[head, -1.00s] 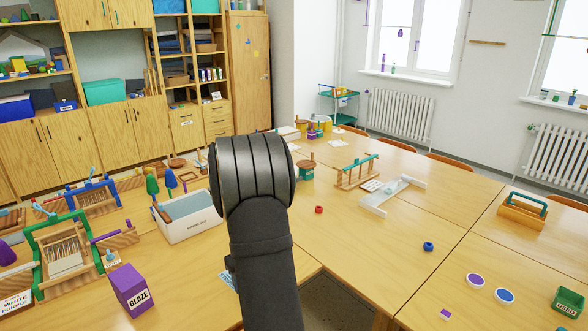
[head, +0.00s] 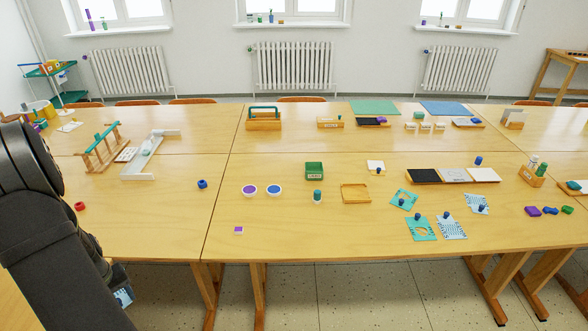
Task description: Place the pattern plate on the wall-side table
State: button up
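My arm fills the left edge. Its dark gripper (head: 120,280) is low at the left, mostly hidden behind the forearm. A small blue-and-white piece of the pattern plate (head: 123,297) shows at the gripper, in the air in front of the table edge. The gripper appears shut on it, though the fingertips are hidden. Other patterned plates with blue knobs lie on the near table: a teal one (head: 404,200), another teal one (head: 421,230), a blue-and-white one (head: 451,229) and a smaller one (head: 477,205). The wall-side table (head: 290,140) runs along the back, below the windows.
The wall-side table bears a wooden carrier (head: 264,122), a green mat (head: 374,107), a blue mat (head: 445,108) and small trays. A teal-barred rack (head: 103,148) and white frame (head: 150,155) stand at left. Purple and blue discs (head: 249,190) lie on the near table.

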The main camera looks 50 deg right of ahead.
jog(key=d+r+m, duration=0.1)
jog(key=d+m, duration=0.7)
jog(key=d, duration=0.4)
jog(key=d+r+m, duration=0.1)
jog(key=d+m, duration=0.7)
jog(key=d, duration=0.5)
jog(key=d+r+m, duration=0.1)
jog(key=d+m, duration=0.7)
jog(key=d, duration=0.5)
jog(key=shift+w+d+r+m, duration=0.1)
jog(key=shift+d+r+m, duration=0.05)
jog(key=shift+r+m, duration=0.2)
jog(key=s+d+r+m, duration=0.2)
jog(key=s+d+m, duration=0.9)
jog(key=s+d, duration=0.25)
jog(key=s+d+r+m, duration=0.3)
jog(key=s+d+m, duration=0.85)
jog(key=d, duration=0.35)
send_over(316, 215)
jog(key=shift+n, duration=0.4)
notch_tip(316, 215, down, 7)
jog(key=shift+f, duration=2.2)
jog(key=shift+a+f, duration=0.1)
jog(key=shift+f, duration=0.1)
